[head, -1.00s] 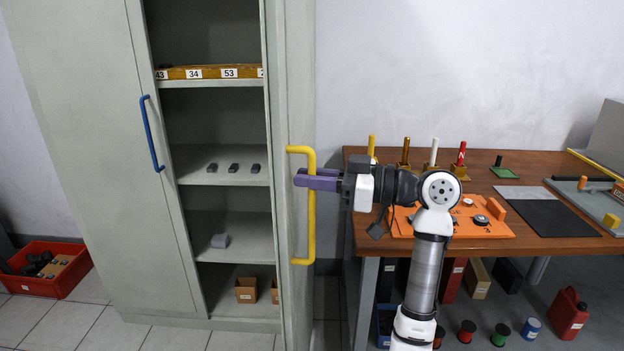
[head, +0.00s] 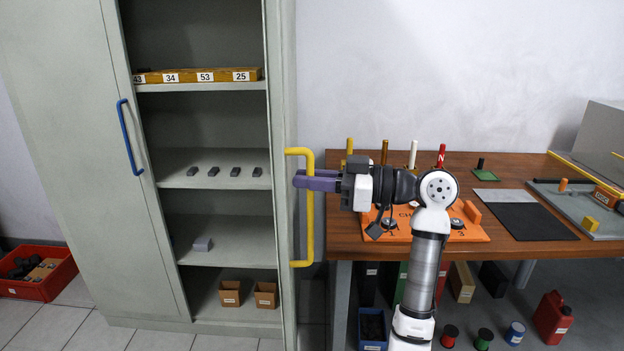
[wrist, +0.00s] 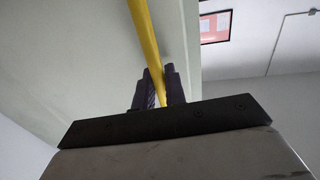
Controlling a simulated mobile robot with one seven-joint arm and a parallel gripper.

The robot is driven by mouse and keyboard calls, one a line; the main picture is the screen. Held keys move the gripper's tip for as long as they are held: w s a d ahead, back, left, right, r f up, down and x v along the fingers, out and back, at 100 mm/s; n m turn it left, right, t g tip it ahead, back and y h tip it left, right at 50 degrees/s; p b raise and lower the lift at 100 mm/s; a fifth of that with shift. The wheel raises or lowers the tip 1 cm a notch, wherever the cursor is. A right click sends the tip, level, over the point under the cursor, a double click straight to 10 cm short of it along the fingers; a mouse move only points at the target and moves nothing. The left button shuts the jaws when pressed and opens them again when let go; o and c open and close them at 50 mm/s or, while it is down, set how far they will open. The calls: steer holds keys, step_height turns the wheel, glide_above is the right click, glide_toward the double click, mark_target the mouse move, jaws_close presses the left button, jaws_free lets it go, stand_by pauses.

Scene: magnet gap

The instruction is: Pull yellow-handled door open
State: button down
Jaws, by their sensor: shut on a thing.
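The yellow handle (head: 309,232) is a tall upright bar on the right-hand door (head: 283,130) of the grey-green cabinet. That door stands open, seen nearly edge-on, and the shelves behind it show. My gripper (head: 302,181) has purple fingers and comes from the right, shut on the upper part of the handle. In the wrist view the yellow handle (wrist: 148,48) runs between the two dark fingers (wrist: 159,88), with the pale door face behind it. The left door (head: 75,140), with a blue handle (head: 130,137), is closed.
A wooden workbench (head: 345,235) stands just right of the door, with an orange board (head: 470,229) and several upright pegs on it. Cabinet shelves hold a numbered strip (head: 190,76), small dark blocks and brown boxes (head: 230,292). A red crate (head: 45,285) sits on the floor at left.

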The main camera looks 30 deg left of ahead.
steer(key=shift+w, duration=0.1)
steer(key=c, duration=1.5)
jaws_free()
steer(key=shift+a, duration=0.1)
steer(key=shift+c, duration=0.2)
steer(key=b+v, duration=0.1)
steer(key=v, duration=1.2)
steer(key=shift+d+b, duration=0.3)
steer(key=shift+d, duration=0.1)
steer(key=shift+w+d, duration=0.1)
steer(key=shift+w, duration=0.05)
